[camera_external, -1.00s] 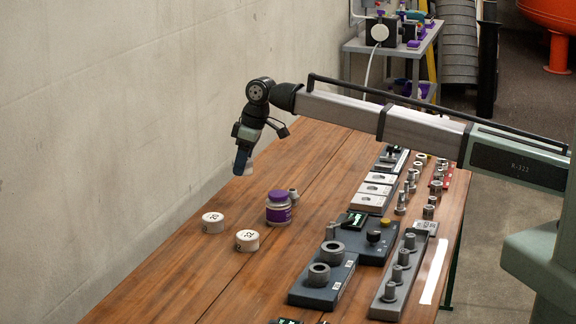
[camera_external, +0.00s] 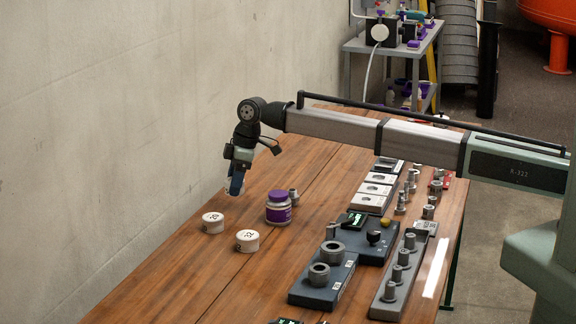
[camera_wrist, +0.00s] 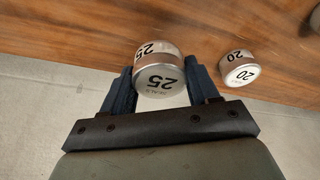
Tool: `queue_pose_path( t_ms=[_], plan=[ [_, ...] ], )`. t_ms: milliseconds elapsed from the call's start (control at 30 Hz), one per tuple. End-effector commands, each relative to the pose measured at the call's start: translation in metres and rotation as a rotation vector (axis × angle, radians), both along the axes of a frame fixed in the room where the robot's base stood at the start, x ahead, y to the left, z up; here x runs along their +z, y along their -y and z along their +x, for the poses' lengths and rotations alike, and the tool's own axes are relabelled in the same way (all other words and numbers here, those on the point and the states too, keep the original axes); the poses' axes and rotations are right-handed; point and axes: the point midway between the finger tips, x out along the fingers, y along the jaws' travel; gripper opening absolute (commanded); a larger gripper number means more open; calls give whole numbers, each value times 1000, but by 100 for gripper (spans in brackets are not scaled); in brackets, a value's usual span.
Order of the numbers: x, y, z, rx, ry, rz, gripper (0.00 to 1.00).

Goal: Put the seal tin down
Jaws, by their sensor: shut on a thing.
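My gripper (camera_external: 235,186) is shut on a white seal tin marked 25 (camera_wrist: 160,74), with one dark blue finger on each side of it in the wrist view. In the external view only a pale edge of the held tin shows at the fingertips, low over the far left of the table. I cannot tell whether it touches the wood. A seal tin marked 20 (camera_external: 213,223) stands on the table, nearer the camera; it also shows in the wrist view (camera_wrist: 238,68), right of the held tin and apart from it. Another white tin (camera_external: 247,241) stands beside that one.
A purple-banded jar (camera_external: 278,208) and a small grey fitting (camera_external: 293,196) stand right of the tins. Blocks with metal rings (camera_external: 320,284) and pegs (camera_external: 391,292) fill the table's right side. The wall (camera_external: 90,150) borders the left edge. Bare wood (camera_external: 180,275) lies in front.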

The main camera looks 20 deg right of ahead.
Motion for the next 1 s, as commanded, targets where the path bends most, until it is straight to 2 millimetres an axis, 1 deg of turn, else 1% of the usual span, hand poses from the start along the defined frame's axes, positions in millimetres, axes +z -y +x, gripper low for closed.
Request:
queue_pose_path(
  t_ms=[167,400,833,867,1000],
  plan=[
    [-13,0,0,0,-1,-1,29],
    [-41,0,0,0,-1,-1,29],
    [-45,0,0,-1,0,0,29],
    [-45,0,0,-1,0,0,62],
    [-45,0,0,-1,0,0,76]
  ],
)
